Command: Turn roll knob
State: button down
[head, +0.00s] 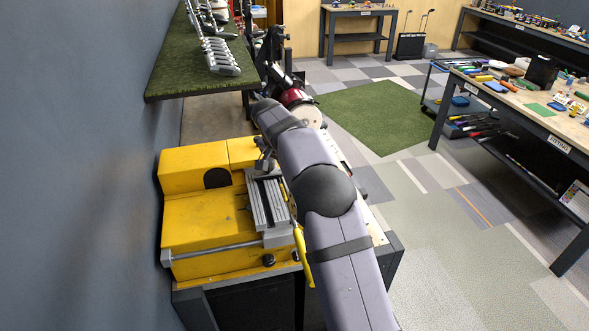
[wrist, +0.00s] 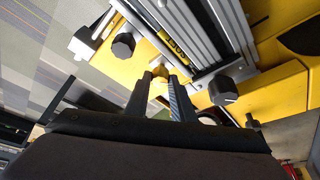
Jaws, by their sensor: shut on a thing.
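A yellow bench machine (head: 195,225) with a grey slotted clamp (head: 262,203) stands at the left in the head view. In the head view my arm hides the gripper's contact.
A yellow lever (head: 302,257) stands close beside my arm. A green shelf with club heads (head: 217,57) is above and behind the machine, along the wall. A workbench (head: 520,97) with tools is at the right. The floor between is open, with a green mat (head: 373,115).

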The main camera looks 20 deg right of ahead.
jog(key=m+p, duration=0.1)
jog(key=m, duration=0.1)
jog(key=m+g+p, duration=0.1)
jog(key=m, duration=0.1)
jog(key=shift+w+a+r+m+g+h, duration=0.1)
jog(key=shift+w+m+g+h, duration=0.1)
jog(key=shift+m+g+h, duration=0.15)
jog(key=shift+m, duration=0.45)
jog(key=c, duration=1.5)
grip_release()
jog(key=shift+v, duration=1.4)
jog(key=s+a, duration=0.1)
jog(key=a, duration=0.7)
jog(key=s+a, duration=0.1)
jog(key=a, duration=0.3)
jog(key=shift+s, duration=0.35)
